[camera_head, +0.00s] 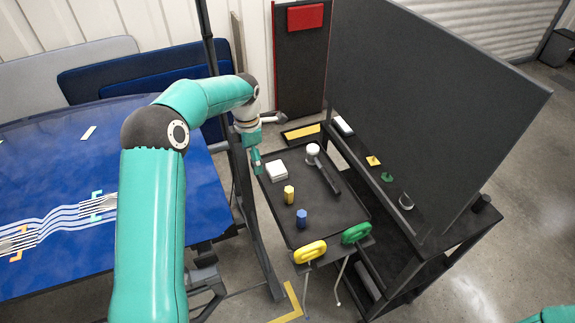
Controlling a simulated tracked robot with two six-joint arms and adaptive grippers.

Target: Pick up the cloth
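The white folded cloth (277,171) lies flat near the left edge of the black cart tray (335,212). My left gripper (257,168) points down just left of the cloth, by the tray's left rim. Its fingers look narrow from here, and I cannot tell whether they are open or shut. The cloth seems to lie on the tray, apart from the fingers. My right gripper is out of view; only a bit of my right arm shows at the bottom right.
A white-headed tool with a black handle (329,182) lies right of the cloth. A yellow bottle (289,194) and a blue bottle (302,218) stand nearer. A tall dark panel (430,110) rises at right; a blue car panel (60,215) lies left.

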